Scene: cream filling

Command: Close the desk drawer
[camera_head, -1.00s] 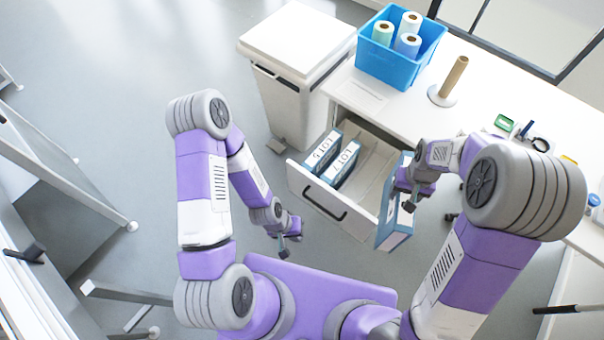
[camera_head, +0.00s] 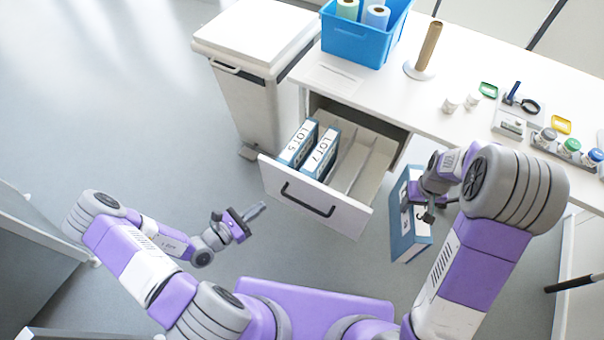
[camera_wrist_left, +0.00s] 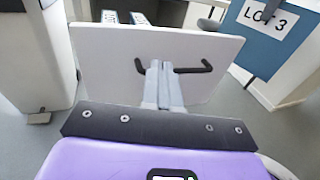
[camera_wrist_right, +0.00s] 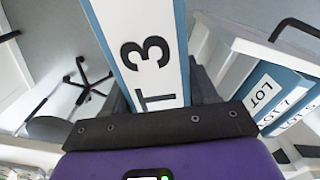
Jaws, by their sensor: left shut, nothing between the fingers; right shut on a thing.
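The white desk drawer (camera_head: 338,213) is pulled out from under the desk, with a black bar handle (camera_head: 307,199) on its front. Two blue binders stand inside it, one marked LOT 5 (camera_head: 298,143) and one LOT 7 (camera_head: 321,152). My left gripper (camera_head: 256,212) is shut and empty, left of the drawer front.
A white bin (camera_head: 245,95) stands left of the drawer. On the desk (camera_head: 455,60) are a blue crate (camera_head: 352,42) with paper rolls, a brown roll on a stand (camera_head: 428,47), and several jars and small tools. The floor before the drawer is clear.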

